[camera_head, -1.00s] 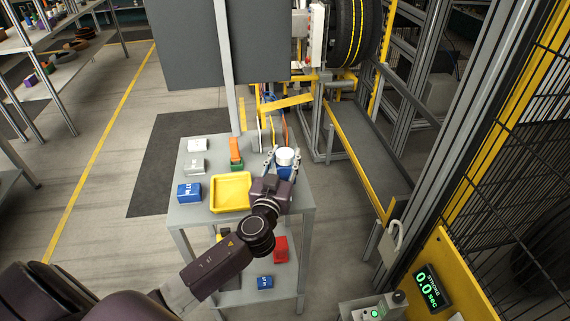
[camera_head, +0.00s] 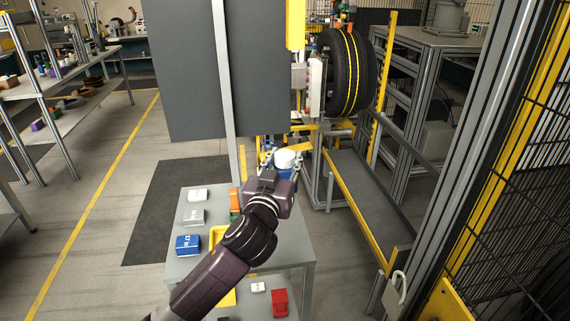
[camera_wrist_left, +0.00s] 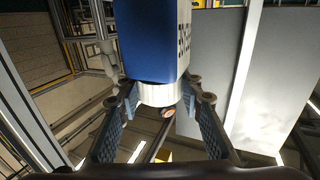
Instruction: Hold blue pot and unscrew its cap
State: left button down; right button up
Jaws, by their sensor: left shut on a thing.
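The blue pot (camera_head: 284,174) with its white cap (camera_head: 285,159) is between the fingers of my left gripper (camera_head: 283,162) in the head view. It appears upright, above the far right part of the small grey table. The fingers of my left gripper (camera_wrist_left: 160,108) stand on both sides and are shut on the pot. The exact contact is hard to see. My right gripper is not in view.
The grey table (camera_head: 177,265) carries a yellow tray (camera_head: 216,234), a blue box (camera_head: 187,245), white and grey boxes (camera_head: 196,215) and an orange item (camera_head: 235,197). A red box (camera_head: 279,302) is on the lower shelf. A large grey panel (camera_head: 190,70) and a tyre (camera_head: 349,72) stand behind.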

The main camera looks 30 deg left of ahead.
pick_arm(q)
jog(key=shift+r, duration=0.1)
jog(key=c, duration=2)
grip_release()
grip_shut()
jog(key=shift+s+d+f, duration=0.1)
jog(key=shift+f, duration=0.1)
jog(key=s+d+f+m+h, duration=0.1)
jog(key=s+d+f, duration=0.3)
jog(key=s, duration=0.4)
jog(key=s+d+f+m+h, duration=0.1)
jog(key=s+d+f+h, duration=0.2)
jog(key=s+d, duration=0.4)
jog(key=shift+s+d+f+m+t, duration=0.35)
jog(key=shift+s+f, duration=0.45)
jog(key=shift+s, duration=0.35)
